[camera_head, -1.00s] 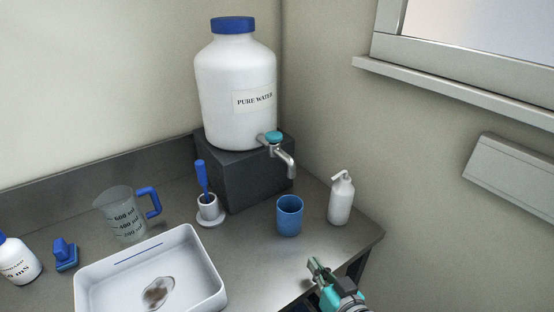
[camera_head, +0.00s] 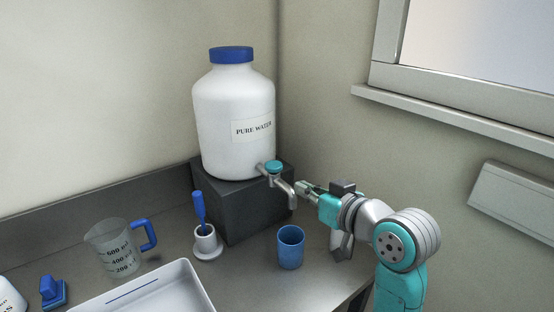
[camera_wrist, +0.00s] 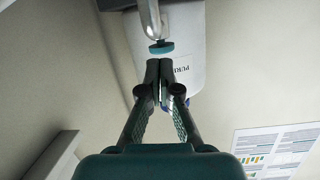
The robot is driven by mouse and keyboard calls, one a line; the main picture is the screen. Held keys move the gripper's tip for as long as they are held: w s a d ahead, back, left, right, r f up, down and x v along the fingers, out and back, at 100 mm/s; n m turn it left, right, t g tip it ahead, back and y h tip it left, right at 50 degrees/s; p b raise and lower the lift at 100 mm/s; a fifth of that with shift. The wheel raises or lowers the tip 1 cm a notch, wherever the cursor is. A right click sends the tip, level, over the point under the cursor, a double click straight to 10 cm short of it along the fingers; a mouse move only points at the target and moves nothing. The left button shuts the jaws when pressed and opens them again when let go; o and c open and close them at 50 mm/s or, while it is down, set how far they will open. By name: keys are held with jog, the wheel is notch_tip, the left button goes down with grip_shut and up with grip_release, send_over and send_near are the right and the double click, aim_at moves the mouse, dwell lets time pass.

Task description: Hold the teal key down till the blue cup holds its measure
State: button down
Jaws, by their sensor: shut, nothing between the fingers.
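The teal key (camera_head: 275,167) sits on top of the metal tap of the white PURE WATER bottle (camera_head: 232,120). The blue cup (camera_head: 290,250) stands upright on the table below the spout (camera_head: 287,192). No stream shows between spout and cup, and I cannot make out a level inside. My gripper (camera_head: 299,186) is shut and empty, just right of the spout and a little lower than the key. In the wrist view the fingertips (camera_wrist: 159,66) point toward the teal key (camera_wrist: 161,48), with the label behind; I cannot tell whether they touch anything.
The bottle stands on a dark block (camera_head: 240,210). A small holder with a blue-handled tool (camera_head: 201,208), a measuring jug (camera_head: 116,248) and a white tray (camera_head: 175,292) are to the left. A wall closes the right.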

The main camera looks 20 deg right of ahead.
notch_tip(320, 180, up, 9)
jog(key=n, duration=0.1)
jog(key=shift+w+d+f+n, duration=0.15)
jog(key=shift+w+d+n, duration=0.1)
jog(key=shift+n, duration=0.15)
send_over(279, 168)
notch_tip(279, 168, down, 2)
jog(key=shift+s+f, duration=0.1)
jog(key=shift+f, duration=0.15)
notch_tip(279, 168, down, 2)
jog(key=shift+f, duration=1)
jog(key=shift+f, duration=0.1)
